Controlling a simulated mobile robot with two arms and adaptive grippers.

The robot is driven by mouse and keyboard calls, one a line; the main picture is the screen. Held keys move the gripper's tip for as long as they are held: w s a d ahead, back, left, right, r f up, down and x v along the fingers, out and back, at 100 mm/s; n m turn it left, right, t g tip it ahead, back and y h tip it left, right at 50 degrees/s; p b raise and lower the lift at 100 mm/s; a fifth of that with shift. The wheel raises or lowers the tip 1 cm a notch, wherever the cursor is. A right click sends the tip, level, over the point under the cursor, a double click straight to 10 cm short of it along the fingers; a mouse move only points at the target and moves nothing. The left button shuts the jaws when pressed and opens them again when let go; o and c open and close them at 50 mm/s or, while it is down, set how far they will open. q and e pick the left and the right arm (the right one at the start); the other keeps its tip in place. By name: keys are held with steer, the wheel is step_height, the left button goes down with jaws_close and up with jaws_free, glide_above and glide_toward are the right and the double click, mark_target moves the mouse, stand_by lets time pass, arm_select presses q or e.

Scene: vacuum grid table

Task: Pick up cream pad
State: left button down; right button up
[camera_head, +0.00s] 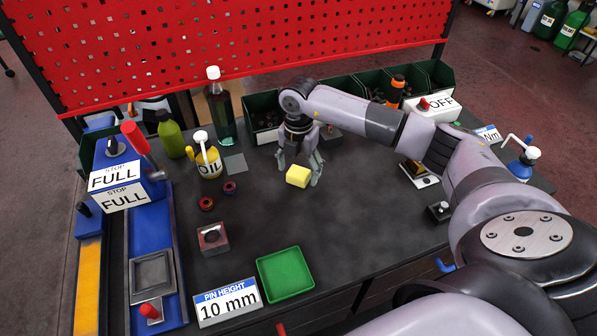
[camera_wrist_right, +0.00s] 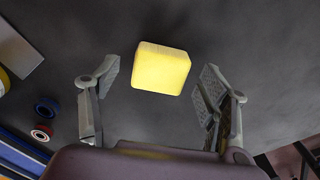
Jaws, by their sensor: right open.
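The cream pad (camera_head: 298,176) is a small pale yellow block on the dark table top, near the middle of the head view. It also shows in the right wrist view (camera_wrist_right: 160,68), in the upper middle, a little beyond the line between the two fingers. My right gripper (camera_head: 299,174) is open and points down at the pad from above and behind it. In the right wrist view, its fingers (camera_wrist_right: 158,85) stand to either side with gaps to the pad. I cannot tell the exact height of the fingertips above the table. My left gripper is not in view.
A green tray (camera_head: 285,274) and a PIN HEIGHT sign (camera_head: 227,301) lie at the front. Green bins (camera_head: 433,78) line the back. The table in front of the pad is clear.

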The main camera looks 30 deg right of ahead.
steer(key=shift+f, duration=0.45)
steer(key=c, duration=1.2)
steer(key=shift+r, duration=0.15)
step_height(320, 180, up, 14)
steer(key=b, duration=0.3)
step_height(320, 180, up, 6)
glide_above(298, 171)
steer(key=shift+s+p, duration=0.15)
steer(key=shift+p, duration=0.15)
